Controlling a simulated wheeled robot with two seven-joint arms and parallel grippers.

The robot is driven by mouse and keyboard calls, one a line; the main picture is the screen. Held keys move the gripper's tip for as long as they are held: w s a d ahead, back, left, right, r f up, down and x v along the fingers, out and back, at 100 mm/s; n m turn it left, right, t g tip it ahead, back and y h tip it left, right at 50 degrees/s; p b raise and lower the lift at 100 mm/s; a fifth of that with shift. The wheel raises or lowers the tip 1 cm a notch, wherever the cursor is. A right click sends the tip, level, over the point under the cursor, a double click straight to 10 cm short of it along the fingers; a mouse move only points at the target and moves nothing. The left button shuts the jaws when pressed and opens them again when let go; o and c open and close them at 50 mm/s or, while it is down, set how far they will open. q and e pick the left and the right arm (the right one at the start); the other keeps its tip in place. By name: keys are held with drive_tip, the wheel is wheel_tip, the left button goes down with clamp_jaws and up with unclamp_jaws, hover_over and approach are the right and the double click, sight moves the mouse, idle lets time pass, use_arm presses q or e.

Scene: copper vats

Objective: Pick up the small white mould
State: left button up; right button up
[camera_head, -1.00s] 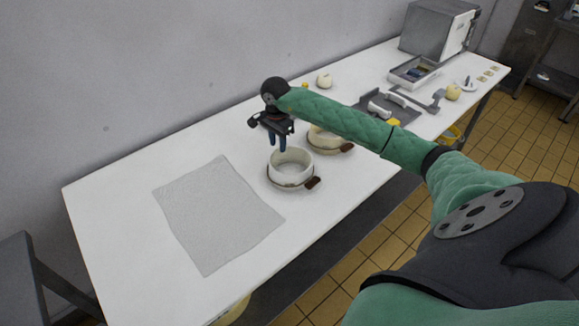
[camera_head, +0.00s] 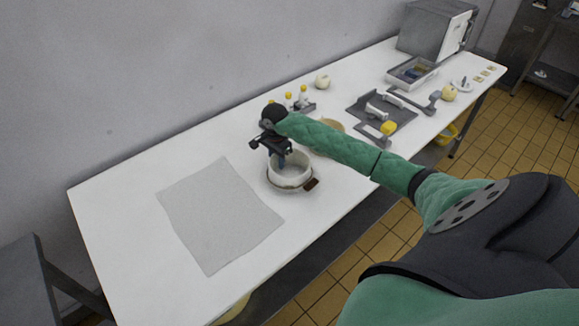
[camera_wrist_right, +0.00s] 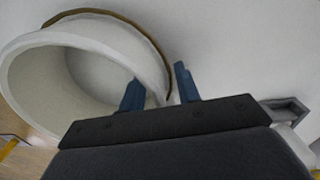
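The small white mould (camera_head: 290,176) is a round white cup with a dark brown band around its lower part and a brown tab at its right. It stands upright on the table. It fills the upper left of the right wrist view (camera_wrist_right: 40,85). My right gripper (camera_head: 283,163) points down at the mould's back-left rim. In the right wrist view its blue fingers (camera_wrist_right: 160,90) are apart, one inside the mould and one outside, with the wall between them. I cannot tell whether either finger touches the wall. My left gripper is out of view.
A second round vessel (camera_head: 333,125) stands behind my right forearm, mostly hidden. A grey mat (camera_head: 220,213) lies left of the mould on the white table (camera_head: 125,215). Small yellow-topped bottles (camera_head: 302,95), a dark tray with tools (camera_head: 372,102) and a grey box (camera_head: 435,30) are farther back.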

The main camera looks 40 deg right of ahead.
drive_tip(key=shift+f, duration=0.1)
clamp_jaws()
idle(0.4)
